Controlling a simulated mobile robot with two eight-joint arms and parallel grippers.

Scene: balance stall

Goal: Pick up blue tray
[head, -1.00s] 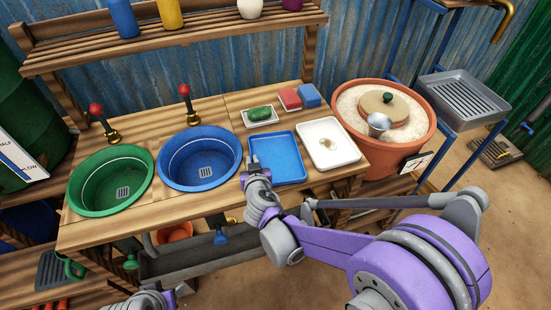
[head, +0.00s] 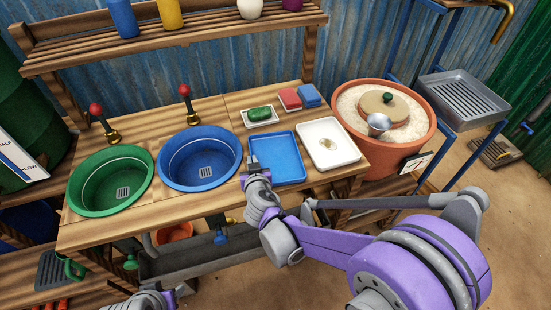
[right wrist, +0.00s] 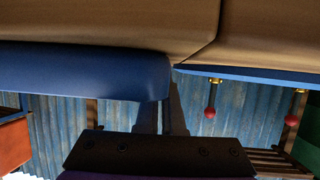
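The blue tray (head: 278,158) lies flat on the wooden counter (head: 232,112), between the blue basin and the white tray. My right gripper (head: 253,163) is at the tray's left edge. Its fingers are close together on the rim there. In the right wrist view the blue tray (right wrist: 85,78) spans the left side, and its end sits at the fingers (right wrist: 163,108) with only a narrow gap between them. My left gripper (head: 160,300) is low at the bottom edge, partly cut off, and its opening is unclear.
The blue basin (head: 199,176) is close left of the gripper. The white tray (head: 345,155) lies right of the blue tray. Behind are a soap dish with green soap (head: 261,113) and red and blue sponges (head: 289,99). A terracotta pot (head: 410,150) stands at right.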

